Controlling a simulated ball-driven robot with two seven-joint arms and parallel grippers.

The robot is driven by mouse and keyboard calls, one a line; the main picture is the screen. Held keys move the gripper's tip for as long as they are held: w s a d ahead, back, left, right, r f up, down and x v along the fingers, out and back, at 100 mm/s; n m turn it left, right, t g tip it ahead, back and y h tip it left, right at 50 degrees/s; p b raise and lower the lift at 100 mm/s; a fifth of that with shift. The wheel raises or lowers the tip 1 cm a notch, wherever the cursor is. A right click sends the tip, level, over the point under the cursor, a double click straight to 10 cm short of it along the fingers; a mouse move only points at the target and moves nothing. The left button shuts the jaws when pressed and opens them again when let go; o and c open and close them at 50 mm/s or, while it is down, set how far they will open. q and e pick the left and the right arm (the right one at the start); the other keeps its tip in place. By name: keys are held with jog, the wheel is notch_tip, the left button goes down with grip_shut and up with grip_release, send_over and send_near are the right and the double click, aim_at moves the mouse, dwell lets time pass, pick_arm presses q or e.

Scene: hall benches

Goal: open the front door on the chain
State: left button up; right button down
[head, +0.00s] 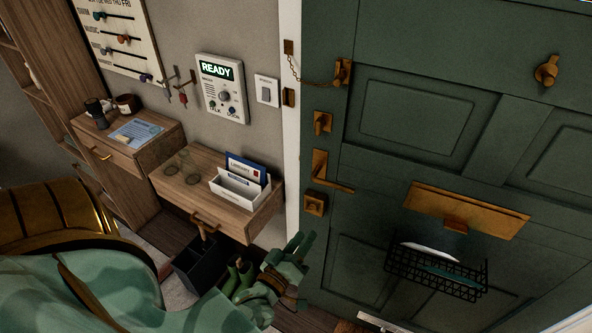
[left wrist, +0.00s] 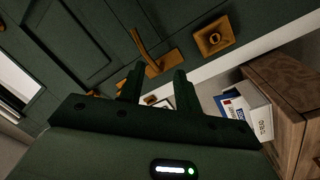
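The dark green front door (head: 484,140) fills the right of the head view and appears shut against its white frame. A brass door chain (head: 310,80) hangs between a plate on the frame and a brass holder (head: 343,72) on the door. Below are a brass thumb-turn (head: 322,122), a lever handle (head: 325,172) and a square brass lock (head: 315,203). My left gripper (head: 304,246) is low before the door edge, below the lock. In the left wrist view, my left gripper (left wrist: 158,84) has its fingers apart and empty; the lever handle (left wrist: 150,58) and lock (left wrist: 213,37) lie beyond. My right gripper is not in view.
A wooden wall drawer (head: 200,196) holding a white letter box (head: 240,190) and glasses stands left of the door. A wall intercom (head: 222,88) reads READY. A wire basket (head: 436,275) hangs under the brass letter slot (head: 466,210). Green boots (head: 238,275) stand below.

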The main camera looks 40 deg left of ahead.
pick_arm(q)
jog(key=s, duration=0.2)
jog(key=shift+s+d, duration=0.2)
jog(key=shift+s, duration=0.15)
jog(key=shift+f, duration=0.1)
jog(key=s+d+f+m+g+h+b, duration=0.15)
jog(key=s+f+m+g, duration=0.35)
jog(key=f, duration=0.7)
jog(key=s+d+f+m+g+h, duration=0.3)
jog(key=s+f, duration=0.4)
jog(key=f, duration=0.6)
jog(key=s+a+f+m+g+y+b, duration=0.1)
jog(key=s+f+m+g+b, duration=0.1)
jog(key=s+f, duration=0.6)
jog(key=s+a+f+m+g+y+b, duration=0.1)
jog(key=s+f+m+g+b, duration=0.1)
jog(key=s+f+g, duration=0.5)
jog(key=s+f+m, duration=0.1)
jog(key=s, duration=0.5)
jog(key=shift+m+g, duration=0.3)
jog(key=shift+m, duration=0.1)
